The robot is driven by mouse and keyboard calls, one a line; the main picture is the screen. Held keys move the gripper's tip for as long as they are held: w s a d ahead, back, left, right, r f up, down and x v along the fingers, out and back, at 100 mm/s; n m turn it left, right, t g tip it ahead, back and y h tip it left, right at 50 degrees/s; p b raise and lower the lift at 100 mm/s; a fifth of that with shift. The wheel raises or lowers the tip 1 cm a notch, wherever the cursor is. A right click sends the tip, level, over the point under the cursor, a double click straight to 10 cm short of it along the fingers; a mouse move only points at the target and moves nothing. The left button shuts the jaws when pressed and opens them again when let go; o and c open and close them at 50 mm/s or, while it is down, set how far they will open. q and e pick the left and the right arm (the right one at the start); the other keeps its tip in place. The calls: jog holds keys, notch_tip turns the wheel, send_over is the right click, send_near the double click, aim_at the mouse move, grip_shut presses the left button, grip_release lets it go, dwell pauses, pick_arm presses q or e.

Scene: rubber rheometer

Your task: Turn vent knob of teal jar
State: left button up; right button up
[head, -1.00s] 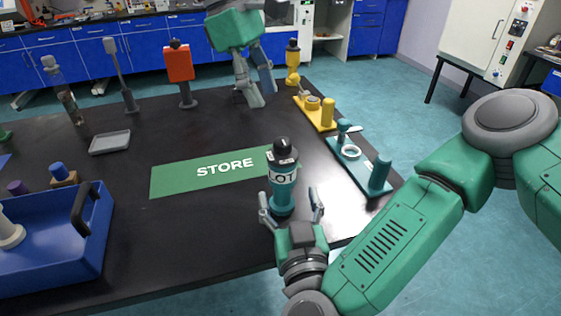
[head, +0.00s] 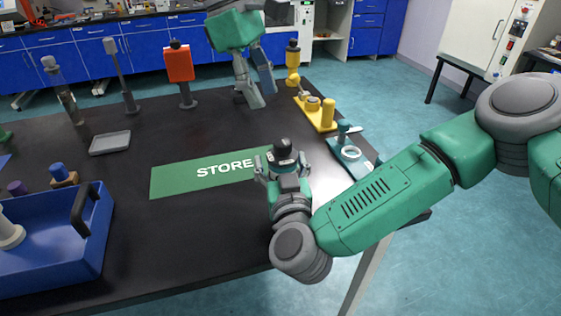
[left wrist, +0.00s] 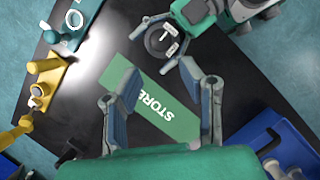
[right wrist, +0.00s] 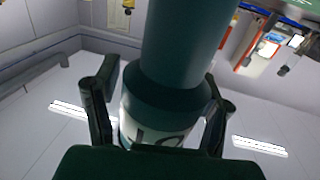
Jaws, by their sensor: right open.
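The teal jar stands upright on the black table, its black top (head: 283,148) showing in the head view. In the left wrist view the round dark top (left wrist: 161,42) carries two white marks. My right gripper (head: 282,165) is open, with a finger on either side of the jar. The right wrist view shows the jar's teal body (right wrist: 180,50) and white label between the spread fingers; contact cannot be told. My left gripper (head: 256,90) is open and empty, pointing down above the table beyond the STORE mat. Its spread fingers (left wrist: 160,85) show in the left wrist view.
The green STORE mat (head: 180,180) is bare, left of the jar. A teal stand (head: 349,152) and a yellow stand (head: 321,113) lie along the right edge. A yellow jar (head: 292,65) stands farther back. A blue crate (head: 60,255) is at front left.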

grip_shut()
